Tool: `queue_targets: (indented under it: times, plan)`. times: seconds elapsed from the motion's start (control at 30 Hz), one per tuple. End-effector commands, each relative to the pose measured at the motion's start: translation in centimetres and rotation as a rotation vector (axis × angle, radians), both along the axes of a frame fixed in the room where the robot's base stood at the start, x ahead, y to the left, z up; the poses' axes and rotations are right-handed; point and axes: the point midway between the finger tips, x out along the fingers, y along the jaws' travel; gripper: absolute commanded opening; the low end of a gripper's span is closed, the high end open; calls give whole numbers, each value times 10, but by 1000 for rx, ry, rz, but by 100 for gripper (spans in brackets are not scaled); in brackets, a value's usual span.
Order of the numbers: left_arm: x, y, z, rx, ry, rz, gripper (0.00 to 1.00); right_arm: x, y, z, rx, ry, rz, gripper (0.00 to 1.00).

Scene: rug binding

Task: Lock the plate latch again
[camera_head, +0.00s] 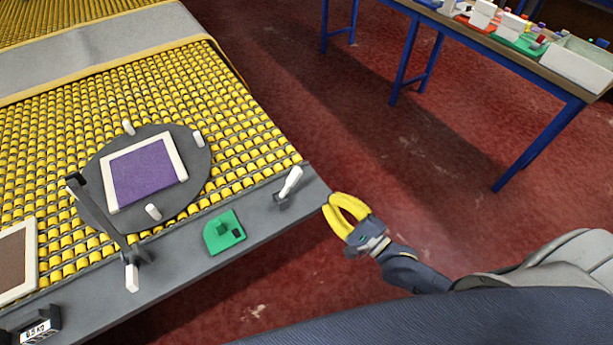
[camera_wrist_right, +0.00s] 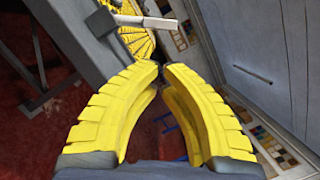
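The plate latch (camera_head: 289,185) is a small lever with a white handle on the grey rail, near its right end. Its handle tilts up to the right. A white-handled lever with a metal shaft also shows at the top of the right wrist view (camera_wrist_right: 148,21). The dark round plate (camera_head: 196,168) lies on the yellow rollers and bears a white-framed purple piece (camera_head: 150,172). My right gripper (camera_head: 329,203) is right of the latch, apart from it, beyond the rail's end. Its yellow fingertips (camera_wrist_right: 161,66) nearly meet, with nothing between them. My left gripper is out of view.
A green block (camera_head: 223,232) sits on the rail (camera_head: 190,258) left of the latch. A black arm with a white handle (camera_head: 131,277) stands farther left, by a display box (camera_head: 38,331). A blue-legged table (camera_head: 560,88) with parts is at upper right. Red floor between is clear.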

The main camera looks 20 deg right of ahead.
Motion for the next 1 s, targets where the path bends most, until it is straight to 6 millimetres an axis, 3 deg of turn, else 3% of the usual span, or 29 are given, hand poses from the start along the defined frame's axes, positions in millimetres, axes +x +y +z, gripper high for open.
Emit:
queue_targets:
  times: [0.27, 0.7, 1.0]
  plan:
    - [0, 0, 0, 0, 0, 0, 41, 8, 4, 1, -1, -2, -1, 0]
    - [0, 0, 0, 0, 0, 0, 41, 62, 32, 10, -1, -3, -1, 0]
    - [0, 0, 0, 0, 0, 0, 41, 84, 44, 13, -2, -1, 0, 0]
